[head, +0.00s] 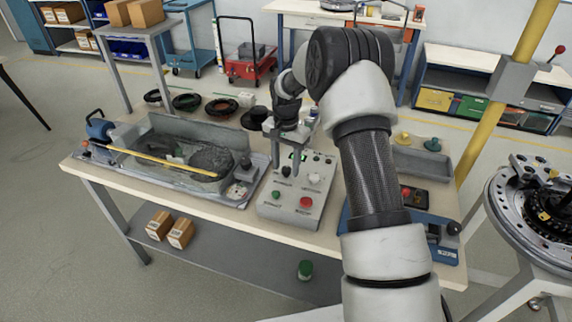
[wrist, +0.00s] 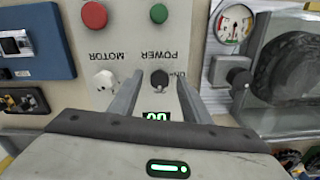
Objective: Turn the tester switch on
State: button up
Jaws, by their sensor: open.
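The tester (head: 290,212) is a light grey box with a sloped panel near the table's front edge. In the wrist view its panel (wrist: 130,30) appears upside down, with a black rotary knob (wrist: 159,79) by the POWER label and an "ON" mark beside it. A white knob (wrist: 104,80) sits by the MOTOR label. A small display (wrist: 157,116) reads what looks like 00. My gripper (head: 283,168) is open over the panel, pointing down. In the wrist view its fingers lie on either side of the black knob; contact cannot be told.
A red button (wrist: 94,14) and a green button (wrist: 158,13) are on the panel. A grey tray with a clear tank (head: 180,160) stands left of the tester. A blue device (head: 440,243) and a grey bin (head: 425,168) are to the right, partly behind my arm.

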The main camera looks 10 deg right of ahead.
jog(key=shift+f, duration=0.1)
jog(key=c, duration=1)
jog(key=shift+c, duration=0.2)
jog(key=shift+n, duration=0.4)
jog(key=n+b, duration=0.1)
jog(key=n, duration=0.7)
jog(key=shift+n, duration=0.3)
jog(key=n, duration=0.4)
jog(key=shift+d, duration=0.1)
jog(key=n, duration=0.4)
jog(key=shift+n, duration=0.4)
